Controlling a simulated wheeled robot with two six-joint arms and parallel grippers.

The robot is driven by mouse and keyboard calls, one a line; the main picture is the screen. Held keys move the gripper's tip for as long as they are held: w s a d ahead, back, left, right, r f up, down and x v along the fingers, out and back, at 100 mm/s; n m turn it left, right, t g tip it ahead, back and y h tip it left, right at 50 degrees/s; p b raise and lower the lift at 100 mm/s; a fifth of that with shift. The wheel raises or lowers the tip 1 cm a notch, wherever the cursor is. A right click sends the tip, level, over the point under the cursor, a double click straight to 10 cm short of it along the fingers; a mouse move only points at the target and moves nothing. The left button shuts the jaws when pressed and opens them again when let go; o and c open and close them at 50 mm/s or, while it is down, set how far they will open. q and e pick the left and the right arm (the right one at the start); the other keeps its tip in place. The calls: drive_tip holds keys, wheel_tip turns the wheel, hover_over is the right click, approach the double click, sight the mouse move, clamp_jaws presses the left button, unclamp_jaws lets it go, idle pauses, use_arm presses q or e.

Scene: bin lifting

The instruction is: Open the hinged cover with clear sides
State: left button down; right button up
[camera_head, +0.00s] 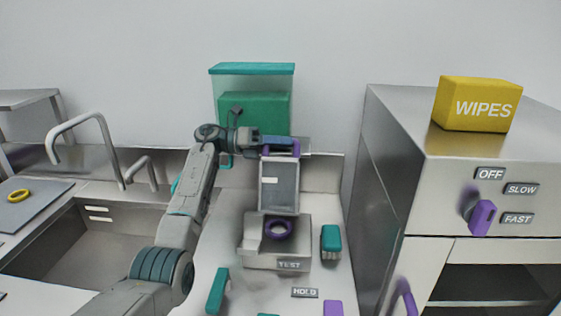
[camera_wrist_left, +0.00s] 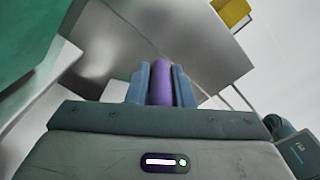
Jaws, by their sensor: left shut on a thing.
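A grey framed panel (camera_head: 279,187) stands raised above a low metal unit (camera_head: 262,262) labelled TEST, which has a purple ring (camera_head: 278,229) on it. A purple handle (camera_head: 296,149) is at the panel's top edge. My left gripper (camera_head: 284,143) is shut on this handle; in the left wrist view the purple bar (camera_wrist_left: 161,85) sits between the two blue-grey fingers (camera_wrist_left: 160,84). I cannot tell whether the panel's sides are clear. Behind stands a clear-sided box with a teal top (camera_head: 252,69) and a green block (camera_head: 240,101) inside. My right gripper is not in view.
A sink (camera_head: 110,235) with a tap (camera_head: 78,122) lies left. A metal cabinet (camera_head: 395,165) with a purple knob (camera_head: 482,217) and a yellow WIPES box (camera_head: 478,104) stands right. A teal brush (camera_head: 331,240) is beside the unit. A teal handle (camera_head: 217,290) is in front.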

use_arm(q)
drive_tip(key=shift+w, duration=0.3)
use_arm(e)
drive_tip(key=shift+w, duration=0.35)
